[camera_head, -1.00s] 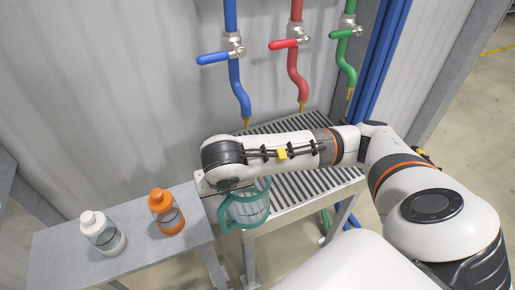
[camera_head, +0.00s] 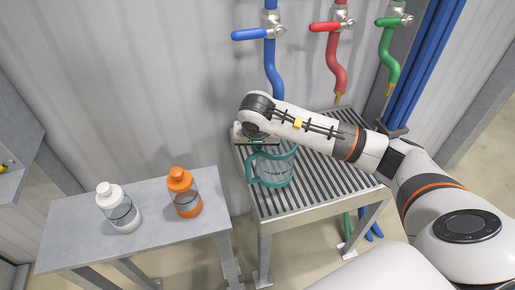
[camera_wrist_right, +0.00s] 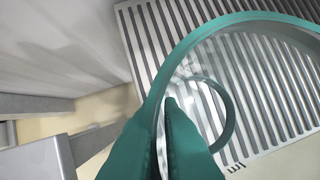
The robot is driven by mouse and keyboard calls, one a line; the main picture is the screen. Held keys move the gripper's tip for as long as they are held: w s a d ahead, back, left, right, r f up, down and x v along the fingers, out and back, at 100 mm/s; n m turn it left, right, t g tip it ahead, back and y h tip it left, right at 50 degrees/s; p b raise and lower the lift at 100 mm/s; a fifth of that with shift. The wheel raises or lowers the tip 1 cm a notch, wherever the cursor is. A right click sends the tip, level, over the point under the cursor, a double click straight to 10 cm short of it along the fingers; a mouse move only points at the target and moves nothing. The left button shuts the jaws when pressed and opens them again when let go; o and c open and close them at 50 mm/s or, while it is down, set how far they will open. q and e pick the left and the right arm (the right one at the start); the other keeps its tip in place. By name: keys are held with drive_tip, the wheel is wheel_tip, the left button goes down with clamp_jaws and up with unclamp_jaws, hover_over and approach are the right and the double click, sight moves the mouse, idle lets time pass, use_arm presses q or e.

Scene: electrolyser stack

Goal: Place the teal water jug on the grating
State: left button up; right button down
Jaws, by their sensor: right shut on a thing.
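The teal water jug (camera_head: 275,168) is clear-walled with a teal rim and handle. It is over the left part of the grating (camera_head: 320,185) in the head view, roughly upright. I cannot tell whether its base touches the slats. My right gripper (camera_head: 257,140) is at the jug's upper left and shut on it, partly hidden under my wrist. In the right wrist view the jug's teal rim (camera_wrist_right: 235,22) curves large across the picture, with the grating's slats (camera_wrist_right: 145,35) behind it. My left gripper is not in view.
A grey side table (camera_head: 150,240) left of the grating holds a white bottle (camera_head: 118,208) and an orange bottle (camera_head: 184,193). Blue (camera_head: 272,70), red (camera_head: 338,70) and green (camera_head: 391,65) pipes with valves hang above the grating's back. The grating's right front is clear.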

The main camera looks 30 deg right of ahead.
drive_tip(key=w+f+b, duration=0.1)
drive_tip(key=w+d+f+b, duration=0.1)
drive_tip(key=f, duration=0.1)
drive_tip(key=shift+w+d+f, duration=0.15)
drive_tip(key=shift+d+f, duration=0.05)
drive_tip(key=shift+f, duration=0.05)
drive_tip(key=shift+b, duration=0.35)
drive_tip(key=c, duration=2)
unclamp_jaws()
drive_tip(key=shift+f, duration=0.15)
drive_tip(key=o, duration=0.4)
